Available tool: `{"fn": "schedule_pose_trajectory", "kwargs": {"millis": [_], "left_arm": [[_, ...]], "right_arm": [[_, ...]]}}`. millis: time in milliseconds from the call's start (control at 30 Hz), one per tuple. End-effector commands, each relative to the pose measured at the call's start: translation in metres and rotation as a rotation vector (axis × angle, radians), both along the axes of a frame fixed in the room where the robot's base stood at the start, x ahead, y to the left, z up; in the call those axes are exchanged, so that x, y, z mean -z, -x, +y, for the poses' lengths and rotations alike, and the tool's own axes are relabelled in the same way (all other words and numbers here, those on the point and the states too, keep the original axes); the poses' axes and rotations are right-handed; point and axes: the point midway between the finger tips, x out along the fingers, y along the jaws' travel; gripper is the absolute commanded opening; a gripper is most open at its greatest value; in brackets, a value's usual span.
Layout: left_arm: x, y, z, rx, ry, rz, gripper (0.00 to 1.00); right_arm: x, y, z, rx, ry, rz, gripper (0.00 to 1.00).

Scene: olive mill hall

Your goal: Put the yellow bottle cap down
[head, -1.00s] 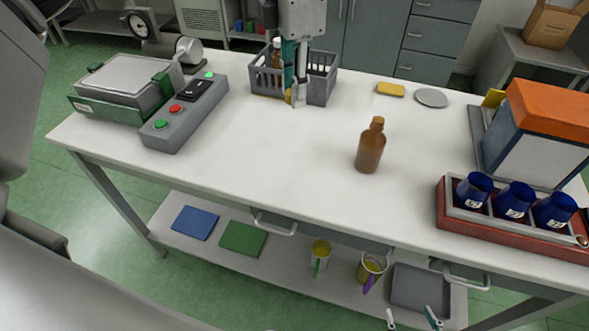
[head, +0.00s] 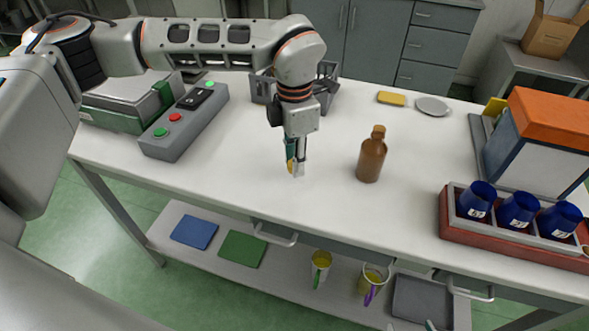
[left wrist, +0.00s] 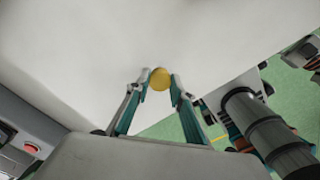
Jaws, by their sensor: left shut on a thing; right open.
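My left gripper (head: 296,171) points down over the white worktop, left of the brown bottle. It is shut on the yellow bottle cap (head: 290,165), which shows only partly between the fingers. In the left wrist view the cap (left wrist: 159,79) is a round yellow disc between the two fingertips (left wrist: 160,88), with white table surface beyond it. I cannot tell whether the cap touches the table. Only a fingertip of my right gripper (head: 430,325) shows at the bottom edge of the head view.
The brown bottle (head: 371,160) stands upright to the right. A grey basket (head: 327,95) is behind my left gripper, and a grey button box (head: 180,127) is to its left. A yellow sponge-like block (head: 391,98) and grey disc (head: 433,106) lie behind. Blue cups (head: 518,210) stand in a red-sided rack (head: 452,226). The front middle is clear.

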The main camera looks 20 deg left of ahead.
Motion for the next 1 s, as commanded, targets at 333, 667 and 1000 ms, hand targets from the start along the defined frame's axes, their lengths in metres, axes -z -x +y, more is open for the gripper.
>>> {"fn": "schedule_pose_trajectory", "kwargs": {"millis": [333, 667, 1000], "left_arm": [[0.034, 0.0, 0.0, 0.001, -0.001, 0.001, 0.0], [0.037, 0.0, 0.0, 0.001, 0.0, 0.001, 0.33], [0.037, 0.0, 0.0, 0.001, 0.0, 0.001, 0.39]], "right_arm": [[0.0, -0.001, 0.0, -0.001, 0.001, -0.003, 0.59], [0.001, -0.001, -0.001, 0.0, 0.003, -0.002, 0.59], [0.001, -0.001, -0.001, 0.001, 0.004, -0.002, 0.59]]}}
